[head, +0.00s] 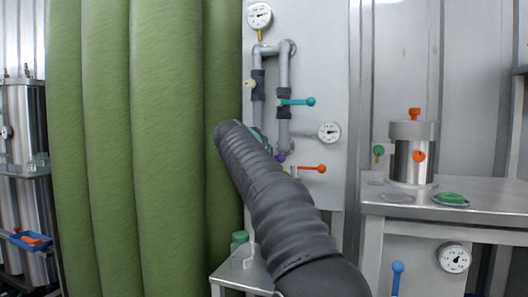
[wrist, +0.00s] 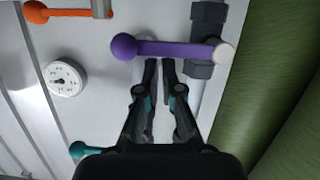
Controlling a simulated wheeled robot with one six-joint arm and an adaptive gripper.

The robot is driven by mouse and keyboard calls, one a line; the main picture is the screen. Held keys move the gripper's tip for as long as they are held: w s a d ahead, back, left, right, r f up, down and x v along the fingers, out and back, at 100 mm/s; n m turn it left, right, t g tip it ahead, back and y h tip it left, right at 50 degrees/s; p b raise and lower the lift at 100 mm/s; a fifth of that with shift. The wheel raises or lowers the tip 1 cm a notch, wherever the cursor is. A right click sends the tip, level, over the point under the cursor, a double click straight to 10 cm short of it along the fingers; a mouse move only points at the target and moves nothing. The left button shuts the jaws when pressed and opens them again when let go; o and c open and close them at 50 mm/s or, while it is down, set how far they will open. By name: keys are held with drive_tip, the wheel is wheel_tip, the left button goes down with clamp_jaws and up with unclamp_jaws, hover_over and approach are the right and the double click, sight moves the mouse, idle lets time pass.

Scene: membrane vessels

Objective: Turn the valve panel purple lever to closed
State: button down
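The purple lever (wrist: 180,49) is in the upper middle of the wrist view. Its ball knob points left and its pale pivot end lies at a dark valve body (wrist: 202,70) on a grey pipe. The lever lies crosswise to that pipe. My gripper (wrist: 160,62) has its two black fingertips close together, with only a thin gap and nothing visible between them. The tips are just below the lever's middle in the picture; contact cannot be told.
The valve panel (head: 325,70) also carries a teal lever (head: 298,101), an orange lever (head: 312,168) and gauges (head: 329,132). Green padded columns (head: 165,140) stand close on the left. A bench (head: 470,188) with a steel vessel (head: 412,150) stands right.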

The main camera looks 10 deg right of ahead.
wheel_tip(320, 180, up, 5)
drive_tip(key=d+p, duration=0.2)
drive_tip(key=p, duration=0.2)
drive_tip(key=a+f+b+v, duration=0.1)
drive_tip(key=b+v, duration=0.1)
drive_tip(key=v, duration=0.8)
drive_tip(key=s+a+f+n+g+y, duration=0.1)
drive_tip(key=s+f+n+g+y, duration=0.15)
drive_tip(key=f, duration=0.75)
drive_tip(key=s+f+n+g+y, duration=0.1)
drive_tip(key=s+f+n+g, duration=0.2)
drive_tip(key=f, duration=0.7)
drive_tip(key=s+d+f+y+p, duration=0.1)
drive_tip(key=s+d+f+p, duration=0.1)
drive_tip(key=s, duration=1)
drive_tip(key=s+d+f+m+g+y+p, duration=0.1)
drive_tip(key=s+d+f, duration=0.4)
drive_tip(key=s, duration=0.7)
drive_tip(key=s+d+f+g+y+p, duration=0.1)
drive_tip(key=s+d+f+p, duration=0.2)
drive_tip(key=s, duration=0.9)
drive_tip(key=shift+d+f, duration=0.5)
drive_tip(key=shift+f, duration=1.05)
